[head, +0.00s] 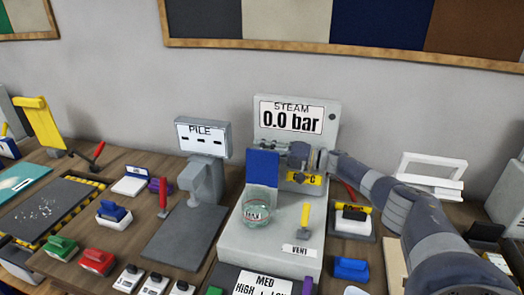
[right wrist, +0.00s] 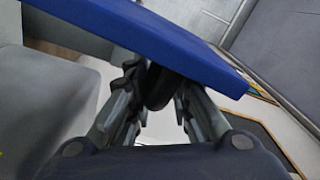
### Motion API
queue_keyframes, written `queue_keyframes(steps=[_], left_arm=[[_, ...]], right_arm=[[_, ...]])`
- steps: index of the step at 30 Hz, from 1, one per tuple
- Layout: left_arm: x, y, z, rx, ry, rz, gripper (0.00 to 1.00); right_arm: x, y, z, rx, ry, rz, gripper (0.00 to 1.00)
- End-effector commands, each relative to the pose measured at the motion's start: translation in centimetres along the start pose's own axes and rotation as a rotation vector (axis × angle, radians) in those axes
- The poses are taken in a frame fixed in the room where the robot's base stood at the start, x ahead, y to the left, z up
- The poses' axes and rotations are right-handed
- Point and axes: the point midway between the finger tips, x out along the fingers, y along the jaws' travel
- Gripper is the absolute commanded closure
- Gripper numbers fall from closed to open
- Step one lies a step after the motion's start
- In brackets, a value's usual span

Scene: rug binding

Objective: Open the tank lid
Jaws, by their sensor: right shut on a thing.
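The blue tank lid (head: 262,167) stands upright behind the tank (head: 257,222) on the grey steam unit. The tank is clear, with a MAX mark, and its top looks uncovered. My right gripper (head: 287,156) reaches in from the right and is at the lid's right side. In the right wrist view the lid (right wrist: 150,25) is a blue panel, and the gripper's fingers are shut on a dark knob (right wrist: 158,88) against it. The knob is mostly hidden between the fingers. My left gripper is not in view.
A steam display (head: 291,117) reading 0.0 bar stands behind the gripper. A yellow-topped lever (head: 304,219) is right of the tank by the VENT label. A PILE gauge (head: 203,137) is left. Switches and coloured blocks crowd the wooden bench's front.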

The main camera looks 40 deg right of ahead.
Motion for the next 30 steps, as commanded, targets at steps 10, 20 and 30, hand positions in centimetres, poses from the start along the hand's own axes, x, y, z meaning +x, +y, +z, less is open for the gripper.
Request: queue_keyframes(steps=[10, 20, 30], left_arm=[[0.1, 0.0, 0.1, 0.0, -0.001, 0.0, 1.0], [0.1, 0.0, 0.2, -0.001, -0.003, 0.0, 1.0], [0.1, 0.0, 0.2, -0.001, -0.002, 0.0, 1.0]], right_arm=[[-0.2, 1.4, 1.0, -0.002, -0.018, 0.028, 0.69], [-0.2, 1.3, 1.1, 0.0, -0.021, 0.025, 0.69], [-5.1, 1.2, 0.9, -0.003, -0.017, 0.032, 0.69]])
